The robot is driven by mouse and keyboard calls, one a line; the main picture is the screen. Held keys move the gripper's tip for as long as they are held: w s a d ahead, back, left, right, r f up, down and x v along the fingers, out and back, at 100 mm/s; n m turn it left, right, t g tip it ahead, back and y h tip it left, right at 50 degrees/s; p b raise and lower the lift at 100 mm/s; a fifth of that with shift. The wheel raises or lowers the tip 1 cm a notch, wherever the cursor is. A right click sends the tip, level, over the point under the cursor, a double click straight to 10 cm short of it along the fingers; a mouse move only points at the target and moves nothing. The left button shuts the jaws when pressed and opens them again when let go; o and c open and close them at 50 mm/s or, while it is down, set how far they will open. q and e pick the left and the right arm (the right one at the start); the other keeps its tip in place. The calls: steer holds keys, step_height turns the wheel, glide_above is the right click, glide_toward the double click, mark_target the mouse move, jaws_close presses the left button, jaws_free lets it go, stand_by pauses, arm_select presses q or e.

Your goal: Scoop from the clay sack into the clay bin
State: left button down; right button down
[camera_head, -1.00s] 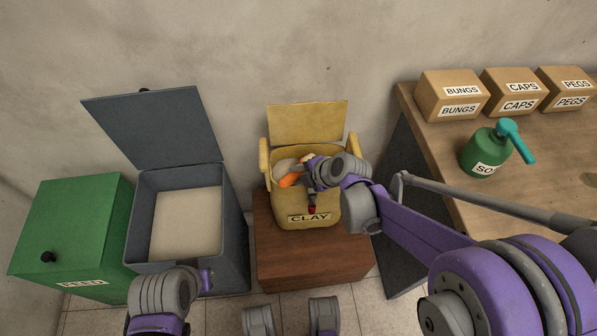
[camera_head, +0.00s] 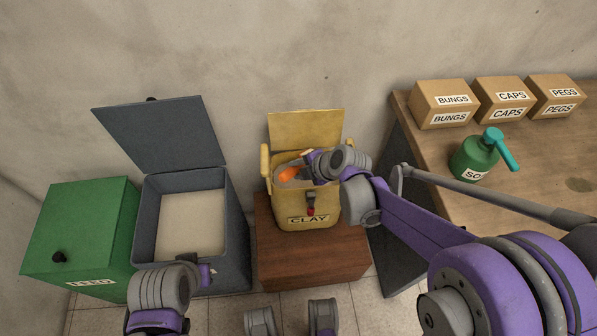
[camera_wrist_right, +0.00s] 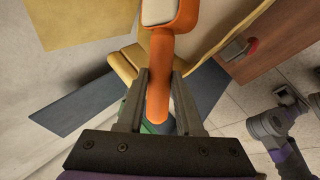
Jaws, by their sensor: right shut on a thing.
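A yellow container labelled CLAY (camera_head: 283,211) stands with its lid raised and a red latch on its front. My right gripper (camera_head: 307,160) is over its opening, shut on the handle of an orange scoop (camera_head: 290,174). The right wrist view shows the scoop's orange handle (camera_wrist_right: 160,75) between the two fingers (camera_wrist_right: 160,100); its pale-faced head is cut by the top edge. No sack is identifiable.
The yellow container stands on a brown wooden block (camera_head: 315,265). A green FEED bin (camera_head: 80,225) is far left. On the right, a wooden table (camera_head: 545,160) carries cardboard boxes (camera_head: 442,104) and a green pump bottle (camera_head: 475,160). A wall is close behind.

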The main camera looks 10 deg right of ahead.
step_height(320, 180, up, 8)
steer(key=p, duration=0.5)
steer(key=shift+f, duration=0.15)
